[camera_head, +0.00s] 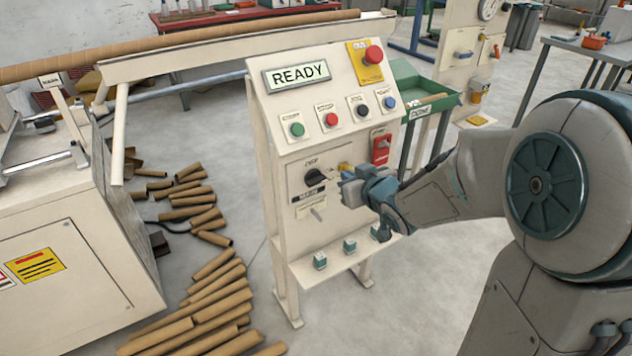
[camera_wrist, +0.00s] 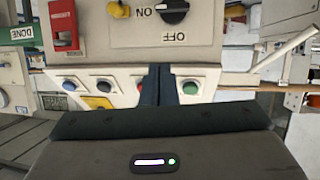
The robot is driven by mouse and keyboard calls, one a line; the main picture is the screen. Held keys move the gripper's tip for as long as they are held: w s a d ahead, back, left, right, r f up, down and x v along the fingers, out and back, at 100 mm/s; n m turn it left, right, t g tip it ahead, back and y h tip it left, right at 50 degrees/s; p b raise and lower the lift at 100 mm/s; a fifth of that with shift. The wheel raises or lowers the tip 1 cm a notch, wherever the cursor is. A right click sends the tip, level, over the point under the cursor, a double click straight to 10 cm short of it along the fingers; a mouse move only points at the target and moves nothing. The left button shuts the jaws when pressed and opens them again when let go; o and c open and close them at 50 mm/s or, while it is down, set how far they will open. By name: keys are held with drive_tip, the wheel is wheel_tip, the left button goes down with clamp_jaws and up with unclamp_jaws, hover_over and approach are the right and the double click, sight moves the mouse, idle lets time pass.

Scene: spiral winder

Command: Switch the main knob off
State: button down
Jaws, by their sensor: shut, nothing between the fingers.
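The main knob (camera_head: 316,176) is a black rotary knob on the front of the cream control panel, above a black label plate. In the wrist view, where the panel appears upside down, the knob (camera_wrist: 173,11) is partly cut by the top edge. Its handle lies level, along the side of the ON lettering; OFF is printed on another side. My gripper (camera_head: 343,180) is just right of the knob in the head view, apart from it as far as I can see. In the wrist view my gripper's fingers (camera_wrist: 160,68) are together and empty, short of the knob.
The panel has a green button (camera_head: 296,129), a red button (camera_head: 331,119), black and blue buttons, a red emergency stop (camera_head: 373,54) and a red switch (camera_head: 381,147). A yellow part (camera_wrist: 119,9) sits beside the knob. A lower shelf (camera_head: 335,260) juts out below.

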drive_tip(key=a+y, duration=0.1)
drive_tip(key=a+f+n+y+b, duration=0.1)
drive_tip(key=a, duration=0.1)
drive_tip(key=shift+w+f+y, duration=0.2)
drive_tip(key=shift+y, duration=0.1)
drive_tip(key=b, duration=0.2)
hover_over(308, 176)
drive_tip(key=s+d, duration=0.2)
drive_tip(key=s, duration=0.2)
drive_tip(key=shift+w+f, duration=0.25)
drive_tip(key=shift+f, duration=0.95)
drive_tip(key=shift+w+a+f, duration=0.1)
drive_tip(key=shift+w+f, duration=0.1)
drive_tip(key=shift+f, duration=0.4)
drive_tip(key=shift+w+a+f, duration=0.1)
drive_tip(key=shift+w+f, duration=0.05)
drive_tip(key=shift+f, duration=1.3)
drive_tip(key=shift+d+f+b, duration=0.1)
drive_tip(key=shift+b, duration=0.65)
